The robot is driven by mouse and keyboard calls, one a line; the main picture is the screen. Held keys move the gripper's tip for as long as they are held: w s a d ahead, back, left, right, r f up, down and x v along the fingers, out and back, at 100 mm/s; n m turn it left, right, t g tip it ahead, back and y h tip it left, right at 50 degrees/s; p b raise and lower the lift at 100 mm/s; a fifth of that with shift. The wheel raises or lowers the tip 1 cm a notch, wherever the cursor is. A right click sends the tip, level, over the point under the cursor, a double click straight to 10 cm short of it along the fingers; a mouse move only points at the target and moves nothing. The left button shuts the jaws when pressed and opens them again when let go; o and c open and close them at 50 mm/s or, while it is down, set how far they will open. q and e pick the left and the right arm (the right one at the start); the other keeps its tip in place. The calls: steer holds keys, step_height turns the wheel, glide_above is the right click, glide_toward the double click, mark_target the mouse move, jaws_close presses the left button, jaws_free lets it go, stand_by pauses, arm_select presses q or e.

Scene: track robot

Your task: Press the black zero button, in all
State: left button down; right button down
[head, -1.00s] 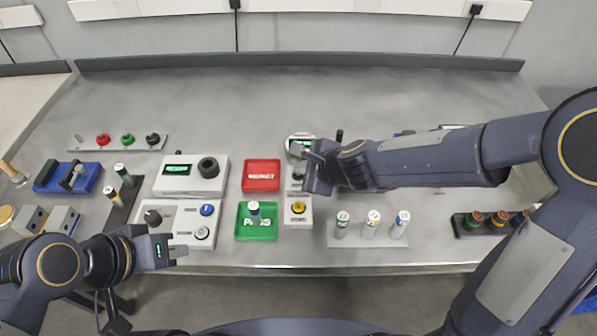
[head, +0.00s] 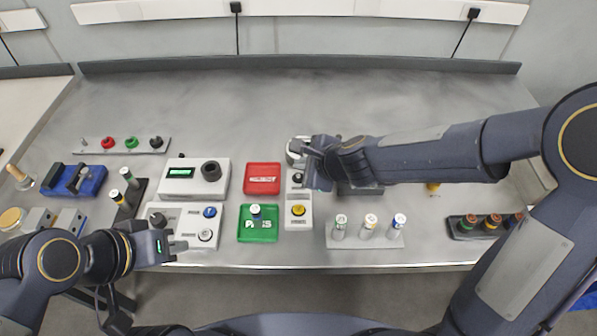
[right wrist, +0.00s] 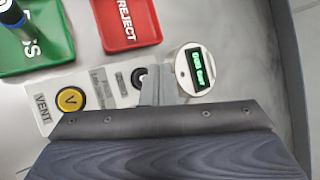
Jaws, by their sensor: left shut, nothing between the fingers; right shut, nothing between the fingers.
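The black button (right wrist: 138,76) shows in the right wrist view on a white panel (right wrist: 100,98), between the yellow VENT button (right wrist: 70,99) and a round gauge (right wrist: 198,68) with a lit green display. In the head view the black button (head: 297,179) sits above the yellow button (head: 298,210). My right gripper (right wrist: 155,90) is shut and empty, its tips right beside the black button and partly covering it. I cannot tell whether they touch. It also shows in the head view (head: 307,172). My left gripper (head: 180,251) is shut and empty at the table's front left.
A red REJECT tray (head: 262,178) and a green tray (head: 257,228) with a cylinder lie left of the panel. Two white control boxes stand further left, one with a green display (head: 180,172). A rack of cylinders (head: 365,242) stands right. The table's back is clear.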

step_height(320, 180, up, 4)
steer(key=p, duration=0.3)
steer(key=shift+f, duration=0.1)
stand_by(0.6)
steer(key=s+d+r+n+y, duration=0.1)
steer(key=s+d+r+n, duration=0.9)
steer(key=s+d+f+n+g+h, duration=0.1)
steer(key=s+d+f+n+h, duration=0.2)
steer(key=s+d+n, duration=0.3)
steer(key=s+d, duration=0.3)
steer(key=s, duration=0.4)
steer(key=shift+d+n, duration=0.35)
steer(key=shift+n, duration=0.05)
